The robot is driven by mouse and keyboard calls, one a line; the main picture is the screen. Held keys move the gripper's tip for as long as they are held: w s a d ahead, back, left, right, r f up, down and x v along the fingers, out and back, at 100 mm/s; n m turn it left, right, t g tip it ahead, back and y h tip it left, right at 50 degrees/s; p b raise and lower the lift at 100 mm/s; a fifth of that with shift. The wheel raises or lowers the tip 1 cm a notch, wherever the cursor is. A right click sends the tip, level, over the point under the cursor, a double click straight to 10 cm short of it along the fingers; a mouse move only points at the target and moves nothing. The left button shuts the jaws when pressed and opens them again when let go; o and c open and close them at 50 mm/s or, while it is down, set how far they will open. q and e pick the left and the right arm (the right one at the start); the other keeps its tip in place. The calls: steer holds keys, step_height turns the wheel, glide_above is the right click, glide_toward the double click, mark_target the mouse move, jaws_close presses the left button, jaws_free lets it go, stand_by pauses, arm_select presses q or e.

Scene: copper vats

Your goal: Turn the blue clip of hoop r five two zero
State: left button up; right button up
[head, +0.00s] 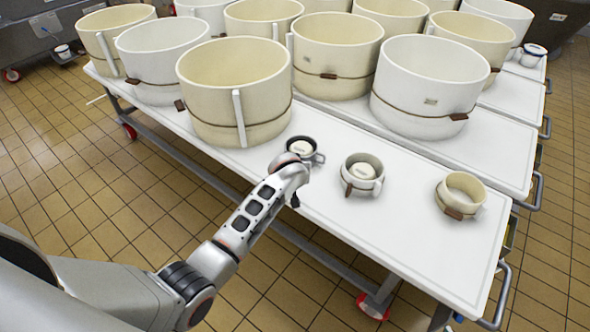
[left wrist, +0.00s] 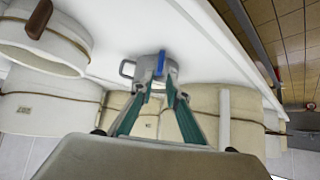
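A small grey metal hoop (head: 304,149) with a side handle stands near the front edge of the white table, just beyond my left wrist. The left wrist view shows the hoop (left wrist: 143,68) with an upright blue clip (left wrist: 162,66) on its side facing me. My left gripper (left wrist: 160,86) is open, its teal-lined fingers reaching toward the clip. The fingertips appear on either side of the clip's lower end; I cannot tell whether they touch it. In the head view my wrist hides the gripper and the clip. No hoop label is readable. My right gripper is not in view.
Several large cream and white hoops (head: 235,95) crowd the table behind. The table's front right (head: 420,235) is clear.

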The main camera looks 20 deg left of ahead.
arm_select(q)
steer(key=shift+v, duration=2)
steer(key=shift+a, duration=0.1)
steer(key=s+f+m+t+h+p, duration=0.15)
steer(key=s+f, duration=0.25)
steer(key=s, duration=0.8)
steer(key=s+f+m+h+p, duration=0.25)
steer(key=s+f, duration=0.25)
steer(key=s, duration=0.7)
steer(key=s+r+m, duration=0.2)
steer(key=s+r, duration=0.1)
steer(key=s, duration=0.8)
steer(key=shift+s, duration=0.25)
